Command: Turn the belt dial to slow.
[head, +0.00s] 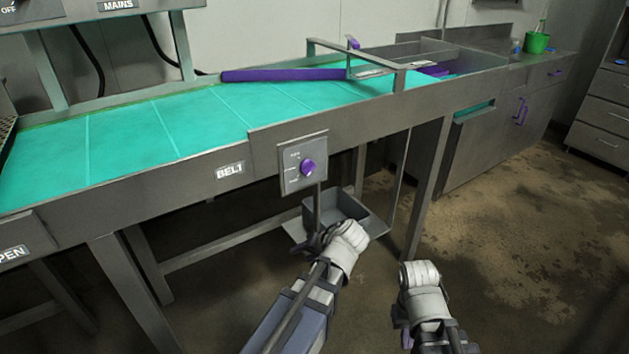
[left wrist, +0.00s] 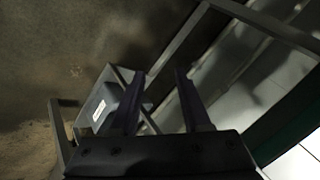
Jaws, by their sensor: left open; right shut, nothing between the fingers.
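The belt dial (head: 308,168) is a purple knob on a grey plate (head: 289,183) on the front of the belt conveyor, right of the BELT label (head: 230,171). Small markings stand left of the knob; they are too small to read, and I cannot tell which one it points to. My left gripper (head: 318,205) is just below the dial plate, apart from the knob. In the left wrist view its two fingers (left wrist: 160,75) are spread with nothing between them. The dial does not show there. My right arm's end (head: 420,275) is low and right of the left one, away from the conveyor; its fingers are hidden.
The teal belt (head: 130,135) runs above the dial, with a purple bar (head: 285,75) across it. A grey bin (head: 342,205) stands under the conveyor, behind my left gripper. Conveyor legs flank that space. The stained floor (head: 510,230) at right is clear.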

